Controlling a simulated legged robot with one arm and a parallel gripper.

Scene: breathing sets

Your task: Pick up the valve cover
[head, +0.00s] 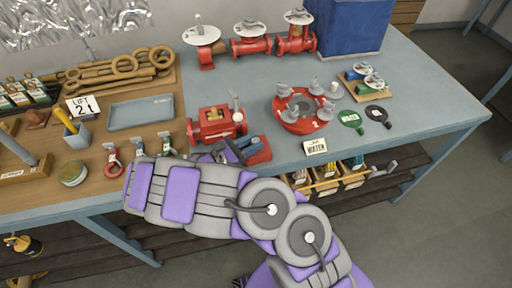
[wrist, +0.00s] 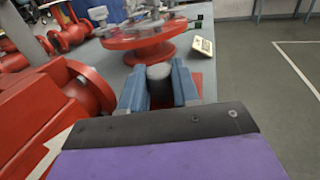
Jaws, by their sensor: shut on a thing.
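In the wrist view my gripper (wrist: 158,90) is shut on a dark grey round post (wrist: 160,72) between the two fingers. A red piece (head: 260,156) shows beneath and beside the fingers, and seems to be the valve cover's base with that post. In the wrist view a bit of the red base (wrist: 197,80) shows past the right finger. The fingers hide much of it, and I cannot tell whether it touches the table.
A red valve body (head: 212,126) stands close left of my gripper. A round red flange with upright grey pieces (head: 300,118) is to the right, beside a small sign (head: 315,147). Several red valves (head: 251,42) stand behind. The table's middle is clear.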

